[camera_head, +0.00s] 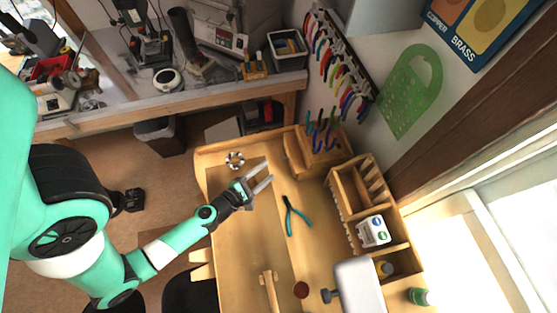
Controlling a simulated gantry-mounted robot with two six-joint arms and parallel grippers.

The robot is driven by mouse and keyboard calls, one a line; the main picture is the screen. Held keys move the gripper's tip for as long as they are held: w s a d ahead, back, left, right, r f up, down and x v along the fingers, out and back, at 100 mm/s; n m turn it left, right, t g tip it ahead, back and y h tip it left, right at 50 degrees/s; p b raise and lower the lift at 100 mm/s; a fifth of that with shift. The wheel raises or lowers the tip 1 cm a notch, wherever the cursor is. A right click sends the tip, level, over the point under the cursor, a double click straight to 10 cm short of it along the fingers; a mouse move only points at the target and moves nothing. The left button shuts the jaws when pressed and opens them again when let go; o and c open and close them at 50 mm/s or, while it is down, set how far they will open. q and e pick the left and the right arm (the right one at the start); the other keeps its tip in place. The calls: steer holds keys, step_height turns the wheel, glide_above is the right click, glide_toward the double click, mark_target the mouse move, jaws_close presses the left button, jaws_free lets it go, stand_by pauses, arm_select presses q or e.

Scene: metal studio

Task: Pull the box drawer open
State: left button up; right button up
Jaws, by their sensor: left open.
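A wooden box (296,158) with a curved front stands at the back of the wooden workbench (235,240), with pliers held upright in its top. A wooden organizer (350,226) with open compartments stands at the right side of the bench. I cannot tell for sure which of these has the box drawer, and no pulled-out drawer is clear. My left gripper (264,180) is open and empty over the bench, to the left of the curved-front box and apart from it. My right gripper is not in view.
Teal-handled pliers (297,216) lie on the bench, right of and below my left gripper. A grey block-shaped object (358,286) is at the front right. The bench's middle left is clear.

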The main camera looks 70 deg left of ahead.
arm_select(q)
steer(key=x, duration=0.7)
jaws_close()
stand_by(1.2)
